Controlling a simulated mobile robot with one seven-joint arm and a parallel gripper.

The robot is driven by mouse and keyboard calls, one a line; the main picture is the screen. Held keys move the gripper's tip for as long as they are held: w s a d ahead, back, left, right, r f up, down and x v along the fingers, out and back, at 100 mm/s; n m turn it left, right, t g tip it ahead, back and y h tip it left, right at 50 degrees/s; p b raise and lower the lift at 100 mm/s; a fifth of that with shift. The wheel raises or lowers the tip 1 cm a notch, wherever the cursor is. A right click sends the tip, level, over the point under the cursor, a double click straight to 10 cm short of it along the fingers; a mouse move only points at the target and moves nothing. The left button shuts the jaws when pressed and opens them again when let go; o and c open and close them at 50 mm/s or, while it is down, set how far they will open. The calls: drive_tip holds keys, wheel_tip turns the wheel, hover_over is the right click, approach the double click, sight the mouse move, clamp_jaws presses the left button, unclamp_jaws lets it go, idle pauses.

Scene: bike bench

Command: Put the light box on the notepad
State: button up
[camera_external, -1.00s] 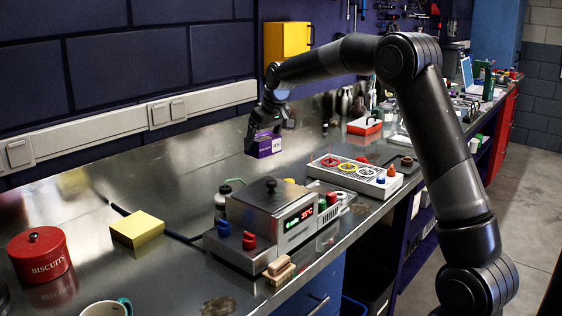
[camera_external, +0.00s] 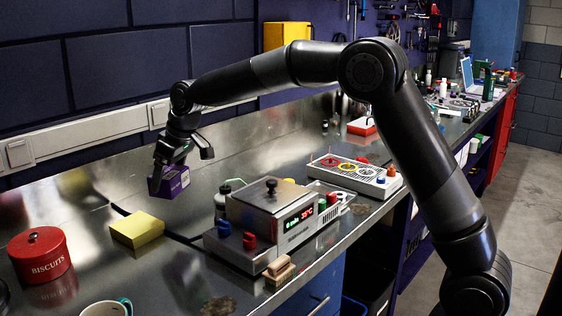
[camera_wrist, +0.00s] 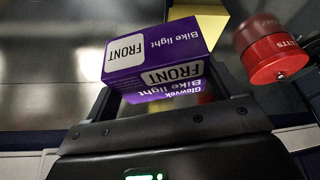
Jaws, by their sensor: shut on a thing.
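The light box (camera_external: 178,183) is a small purple and white carton held in the air above the bench. In the wrist view the light box (camera_wrist: 155,50) shows its "FRONT" and "Bike light" print. My gripper (camera_external: 170,172) is shut on it. The yellow notepad (camera_external: 137,229) lies on the metal bench, below and to the left of the box in the external view. Part of the notepad (camera_wrist: 212,22) shows behind the box in the wrist view, and the rest is hidden there.
A red biscuit tin (camera_external: 40,257) stands left of the notepad, and a mug (camera_external: 106,308) is in front. A grey device with a display (camera_external: 272,222) stands to the right. A dark cable runs behind the notepad. The bench behind it is mostly clear.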

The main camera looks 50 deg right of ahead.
drive_tip(key=a+f, duration=0.1)
drive_tip(key=w+a+f, duration=0.1)
drive_tip(key=a, duration=0.1)
drive_tip(key=a+f, duration=0.1)
drive_tip(key=a, duration=0.1)
drive_tip(key=shift+w+a+f, duration=0.25)
drive_tip(key=shift+w, duration=0.05)
drive_tip(key=shift+f, duration=1.9)
drive_tip(key=shift+f, duration=0.2)
drive_tip(key=o, duration=0.9)
drive_tip(key=v, duration=1.2)
drive_tip(key=shift+s+d+r, duration=0.1)
drive_tip(key=shift+r, duration=0.15)
